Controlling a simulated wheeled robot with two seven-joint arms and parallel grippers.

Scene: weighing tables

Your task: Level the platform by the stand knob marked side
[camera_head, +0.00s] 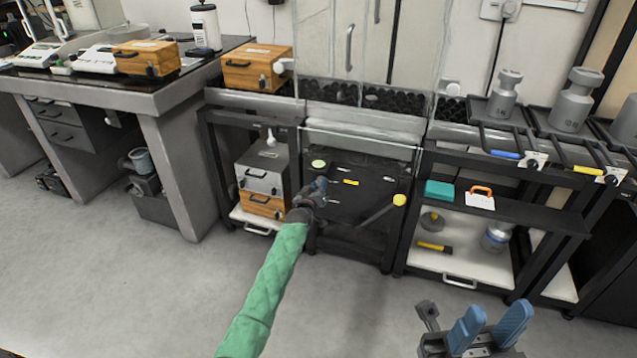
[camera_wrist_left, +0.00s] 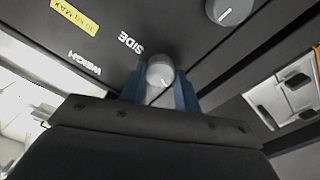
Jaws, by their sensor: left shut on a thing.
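The black stand (camera_head: 365,180) under the glass enclosure has small labels and a yellow tag on its front. In the left wrist view, a grey round knob (camera_wrist_left: 160,71) with a white pointer line sits beside the word SIDE. My left gripper (camera_head: 319,187) is at the stand's front, and its blue fingers (camera_wrist_left: 160,88) are shut on this knob, one on each side. A second grey knob (camera_wrist_left: 231,10) is at the upper right of that view. My right gripper (camera_head: 491,326) is open and empty, low at the right, its blue fingers apart.
A lever with a yellow ball (camera_head: 399,200) sticks out from the stand's right. A shelf (camera_head: 470,262) with weights is further right. The floor (camera_head: 150,290) in front is clear.

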